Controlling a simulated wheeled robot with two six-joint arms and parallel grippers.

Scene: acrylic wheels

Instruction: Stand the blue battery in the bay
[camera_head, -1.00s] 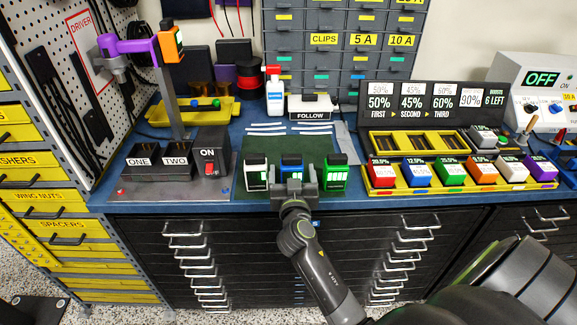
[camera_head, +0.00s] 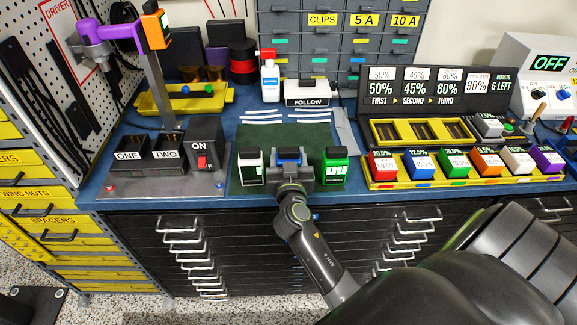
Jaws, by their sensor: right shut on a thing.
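The blue battery (camera_head: 289,154) stands upright at the front of the dark green mat (camera_head: 270,135), between a white battery (camera_head: 250,167) and a green battery (camera_head: 335,167). My right gripper (camera_head: 290,170) is shut on the blue battery from the front and hides most of its face; only its dark top and a strip of blue show. I cannot tell whether its base touches the mat. Two black bays, marked ONE (camera_head: 129,155) and TWO (camera_head: 168,152), stand to the left on a grey base; their insides look dark. My left gripper is not in view.
A box with a red ON switch (camera_head: 204,160) stands between the bays and the mat. A yellow rack (camera_head: 370,180) with several colored batteries is at the right. A driver (camera_head: 155,28) hangs on a post behind the bays. A FOLLOW block (camera_head: 307,100) is behind the mat.

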